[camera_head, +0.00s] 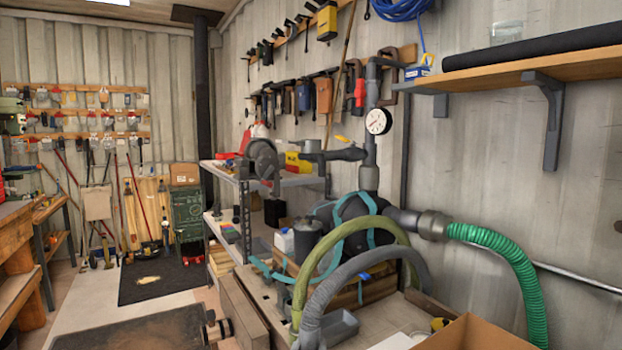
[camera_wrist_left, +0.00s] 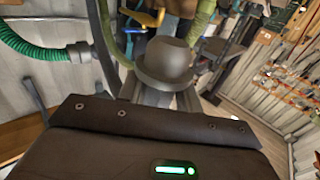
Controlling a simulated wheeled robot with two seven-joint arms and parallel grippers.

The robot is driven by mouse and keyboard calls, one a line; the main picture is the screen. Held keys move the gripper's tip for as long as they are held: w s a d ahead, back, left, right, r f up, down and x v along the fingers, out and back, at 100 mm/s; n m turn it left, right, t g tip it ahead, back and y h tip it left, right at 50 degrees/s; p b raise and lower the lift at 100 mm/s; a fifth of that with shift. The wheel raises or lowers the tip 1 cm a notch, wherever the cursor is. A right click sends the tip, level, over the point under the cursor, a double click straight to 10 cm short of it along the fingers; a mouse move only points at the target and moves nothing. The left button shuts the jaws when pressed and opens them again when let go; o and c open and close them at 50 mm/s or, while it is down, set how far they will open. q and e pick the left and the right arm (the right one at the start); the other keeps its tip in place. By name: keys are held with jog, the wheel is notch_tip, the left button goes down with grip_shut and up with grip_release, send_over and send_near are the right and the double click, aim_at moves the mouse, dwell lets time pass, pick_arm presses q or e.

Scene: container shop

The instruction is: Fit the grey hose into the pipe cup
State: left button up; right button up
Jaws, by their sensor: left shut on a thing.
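The grey hose (camera_head: 340,285) arches over the bench in the head view, with its lower left part running out at the bottom edge. A grey pipe cup (camera_head: 435,225) sits at the wall, with the bright green hose joined to its right side. The cup and green hose also show at the left of the left wrist view (camera_wrist_left: 80,53). There, my left gripper (camera_wrist_left: 165,95) is shut on a rounded grey piece, taken as the grey hose's end. I cannot clearly make out its fingers in the head view. My right gripper is not in view.
An olive hose (camera_head: 325,250) arches just behind the grey hose. The bright green hose (camera_head: 505,250) hangs at the right. A cardboard box (camera_head: 480,335) stands at the front right. A gauge (camera_head: 377,121) is on the upright pipe, and a wall shelf (camera_head: 520,68) juts out above.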

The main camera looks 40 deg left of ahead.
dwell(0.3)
pick_arm(q)
jog(key=shift+w+d+f, duration=0.1)
jog(key=shift+d, duration=0.25)
jog(key=d+f+m+t+h, duration=0.1)
jog(key=d+f+m+h, duration=0.1)
jog(key=d+h, duration=0.2)
jog(key=d+f+m+t+h, duration=0.1)
jog(key=d+f+m+h, duration=0.1)
jog(key=d, duration=0.9)
jog(key=shift+w+d+f+m+h, duration=0.15)
jog(key=shift+d+f+m+h, duration=0.2)
jog(key=shift+m+h, duration=0.65)
